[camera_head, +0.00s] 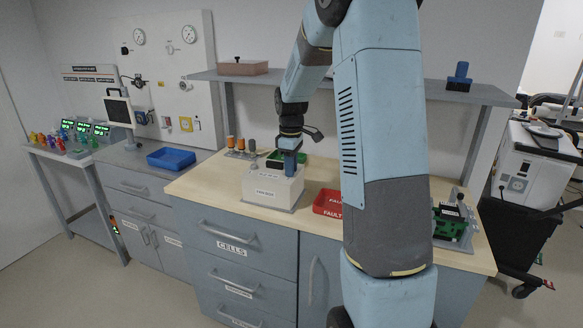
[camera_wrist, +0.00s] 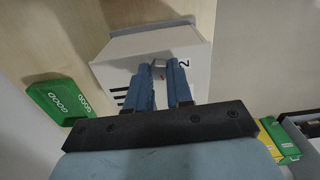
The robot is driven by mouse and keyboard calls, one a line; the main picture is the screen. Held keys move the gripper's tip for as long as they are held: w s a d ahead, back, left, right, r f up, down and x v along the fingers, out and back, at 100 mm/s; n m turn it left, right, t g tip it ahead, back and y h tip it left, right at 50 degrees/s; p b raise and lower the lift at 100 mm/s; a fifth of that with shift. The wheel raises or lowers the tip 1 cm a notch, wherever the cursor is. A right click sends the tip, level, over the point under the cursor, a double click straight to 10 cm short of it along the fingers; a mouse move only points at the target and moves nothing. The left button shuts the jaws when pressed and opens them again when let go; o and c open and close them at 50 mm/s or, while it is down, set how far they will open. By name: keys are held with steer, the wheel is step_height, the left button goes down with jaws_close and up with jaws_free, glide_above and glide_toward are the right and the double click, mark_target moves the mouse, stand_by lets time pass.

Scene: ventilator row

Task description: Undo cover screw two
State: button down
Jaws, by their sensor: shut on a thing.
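The white box-shaped unit (camera_head: 272,188) stands on the wooden bench on a grey base. Its pale top (camera_wrist: 122,60) shows in the wrist view, with a black "2" printed beside my fingers and dark slots at the left. My gripper (camera_head: 290,168) reaches down onto the unit's top.
A red FAULT tray (camera_head: 327,203) lies right of the unit. A green GOOD tray (camera_wrist: 62,98) lies close to it. Orange-handled tools (camera_head: 236,143) stand behind left. A green circuit board (camera_head: 449,222) is at the bench's right end. A shelf (camera_head: 440,92) runs above.

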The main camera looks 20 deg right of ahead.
steer(key=n, duration=0.3)
steer(key=shift+n, duration=2.4)
steer(key=c, duration=1)
jaws_free()
